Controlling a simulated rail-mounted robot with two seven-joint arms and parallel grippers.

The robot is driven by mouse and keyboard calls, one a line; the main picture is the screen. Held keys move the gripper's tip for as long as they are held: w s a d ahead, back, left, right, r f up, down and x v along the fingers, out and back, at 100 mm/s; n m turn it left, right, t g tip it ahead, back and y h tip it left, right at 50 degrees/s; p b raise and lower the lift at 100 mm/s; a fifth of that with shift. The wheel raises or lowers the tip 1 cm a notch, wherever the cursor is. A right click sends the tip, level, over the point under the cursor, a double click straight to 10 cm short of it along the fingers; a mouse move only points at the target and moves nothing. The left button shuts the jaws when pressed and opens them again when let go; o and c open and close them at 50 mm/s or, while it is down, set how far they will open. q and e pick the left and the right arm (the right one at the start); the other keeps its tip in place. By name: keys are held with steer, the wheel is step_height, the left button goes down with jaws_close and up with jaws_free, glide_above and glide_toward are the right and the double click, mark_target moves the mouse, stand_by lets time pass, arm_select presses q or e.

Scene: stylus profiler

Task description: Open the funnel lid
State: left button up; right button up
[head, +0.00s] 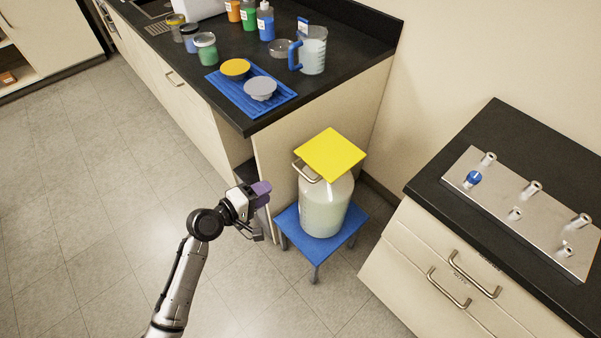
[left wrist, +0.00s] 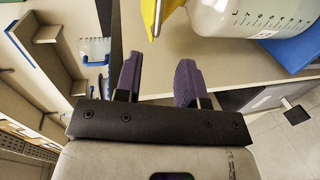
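The funnel lid (head: 330,154) is a flat yellow square, lying shut over the top of a translucent white container (head: 324,207). A metal loop handle (head: 304,171) shows at the lid's left edge. My left gripper (head: 262,190) is to the left of the container, apart from the lid and handle. In the left wrist view its purple fingers (left wrist: 158,70) are spread with nothing between them. The yellow lid (left wrist: 150,15) shows edge-on at the top of that view, beside the graduated container (left wrist: 248,16). The funnel under the lid is hidden. My right gripper is not in view.
The container stands on a blue stool (head: 290,224) between the black-topped bench (head: 340,86) and a drawer cabinet (head: 430,262). Jars, bottles and a blue-handled jug (head: 312,52) stand on the bench. The floor to the left is clear.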

mark_target(301, 171)
arm_select(q)
steer(key=shift+n, duration=0.4)
steer(key=shift+b+x, duration=2.45)
steer(key=shift+x, duration=4.45)
jaws_close()
